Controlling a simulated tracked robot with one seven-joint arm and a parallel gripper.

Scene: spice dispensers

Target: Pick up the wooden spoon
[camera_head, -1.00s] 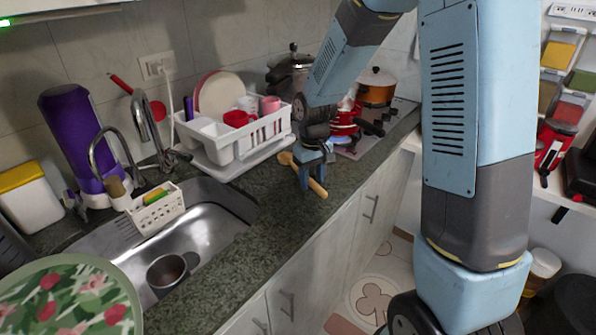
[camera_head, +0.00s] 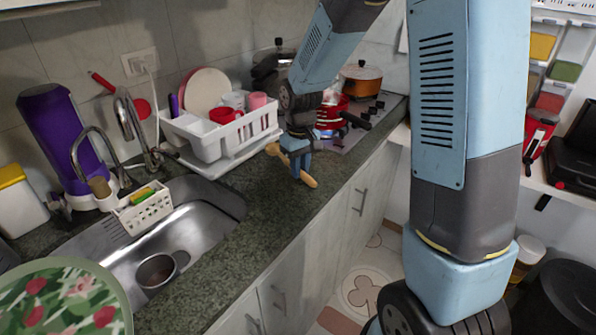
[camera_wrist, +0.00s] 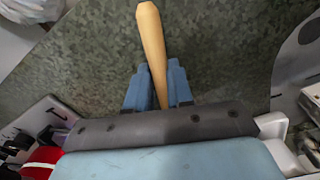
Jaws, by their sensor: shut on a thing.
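The wooden spoon (camera_head: 307,180) is by the front edge of the green stone counter, right of the sink. Its head (camera_head: 273,149) shows left of my gripper and its handle sticks out to the lower right. My gripper (camera_head: 300,172) is shut on the spoon, around its handle. In the wrist view the pale handle (camera_wrist: 152,40) runs up from between the blue fingers (camera_wrist: 158,85). The spoon's head is hidden there. I cannot tell whether the spoon touches the counter.
A white dish rack (camera_head: 215,140) with cups and plates stands just behind my gripper. A red pot (camera_head: 333,115) and an orange pot (camera_head: 361,85) are on the stove at the right. The sink (camera_head: 165,245) lies left. Bare counter (camera_head: 255,235) lies between sink and gripper.

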